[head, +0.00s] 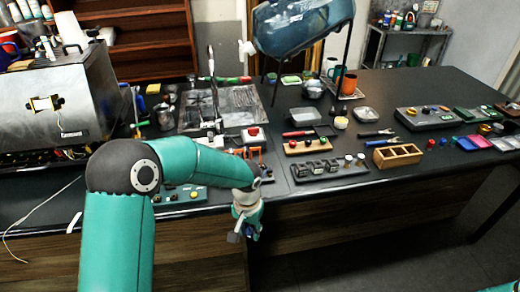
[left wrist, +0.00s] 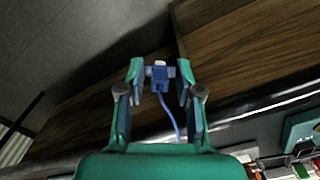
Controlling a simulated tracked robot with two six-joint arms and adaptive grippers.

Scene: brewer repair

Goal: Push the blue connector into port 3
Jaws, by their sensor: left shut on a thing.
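My left gripper (head: 247,222) hangs in front of the bench's front edge, below the level of the top. In the left wrist view, the gripper (left wrist: 160,72) has its two fingers on either side of the blue connector (left wrist: 160,80), shut on it. The connector has a pale tip and a blue cable that runs back towards the palm. It is apart from any port. Port 3 cannot be made out; a row of dark blocks (head: 326,168) stands on the bench, and I cannot tell whether it holds ports. My right gripper is out of view.
The bench top (head: 440,85) is crowded near its front edge. A wooden box with compartments (head: 397,155) and a teal panel (head: 181,195) lie there. A steel machine (head: 60,100) stands at left, and a large blue bottle (head: 303,28) at the back. The floor in front is clear.

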